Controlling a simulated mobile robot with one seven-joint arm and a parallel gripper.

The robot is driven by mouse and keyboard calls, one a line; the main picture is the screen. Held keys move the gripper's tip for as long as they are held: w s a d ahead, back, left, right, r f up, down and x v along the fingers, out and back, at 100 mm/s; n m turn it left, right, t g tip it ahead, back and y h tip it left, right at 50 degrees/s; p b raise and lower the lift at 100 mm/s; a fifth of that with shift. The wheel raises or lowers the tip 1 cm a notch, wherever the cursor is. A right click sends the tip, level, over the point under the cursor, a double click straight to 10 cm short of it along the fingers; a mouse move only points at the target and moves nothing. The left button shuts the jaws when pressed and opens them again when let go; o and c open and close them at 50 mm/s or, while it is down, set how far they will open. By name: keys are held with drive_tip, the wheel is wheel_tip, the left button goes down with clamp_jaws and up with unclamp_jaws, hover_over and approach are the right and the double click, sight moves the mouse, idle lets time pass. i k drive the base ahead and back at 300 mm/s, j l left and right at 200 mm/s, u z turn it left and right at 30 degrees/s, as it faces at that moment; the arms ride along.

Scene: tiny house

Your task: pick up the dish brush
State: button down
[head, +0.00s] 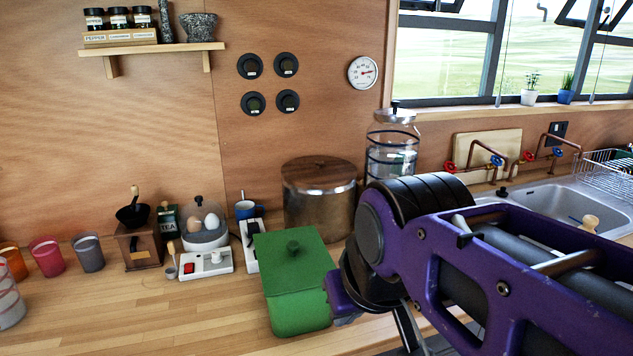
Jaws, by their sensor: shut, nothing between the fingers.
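A pale wooden piece (590,222) shows in the sink at the right. It looks like the head or handle end of the dish brush, but it is small and I cannot tell for sure. My purple arm crosses the lower right of the head view. My gripper (345,312) is at its far end, low beside the right side of a green lidded box, well to the left of the sink. It is shut and holds nothing. Its fingertips are mostly hidden by the arm and wrist, and I cannot tell whether it touches the box.
The green box (295,290) stands on the wooden counter (150,315). A large metal pot (318,205) and a glass dispenser (391,150) stand behind. A dish rack (608,172) and taps (490,160) border the sink (560,200). The front left counter is clear.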

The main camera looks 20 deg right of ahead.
sight(591, 223)
drive_tip(key=k+z, duration=0.15)
drive_tip(key=z, duration=0.75)
drive_tip(key=l+z, duration=0.1)
drive_tip(key=z, duration=0.6)
drive_tip(key=i+z, duration=0.1)
drive_tip(key=z, duration=0.25)
drive_tip(key=k, duration=0.55)
drive_tip(key=k+u, duration=0.1)
drive_tip(key=u, duration=1.05)
drive_tip(key=l+u, duration=0.2)
drive_tip(key=u, duration=0.25)
drive_tip(key=i+l+u, duration=0.1)
drive_tip(key=u, duration=0.3)
drive_tip(key=l, duration=0.9)
drive_tip(key=i+l, duration=0.1)
drive_tip(key=l, duration=0.75)
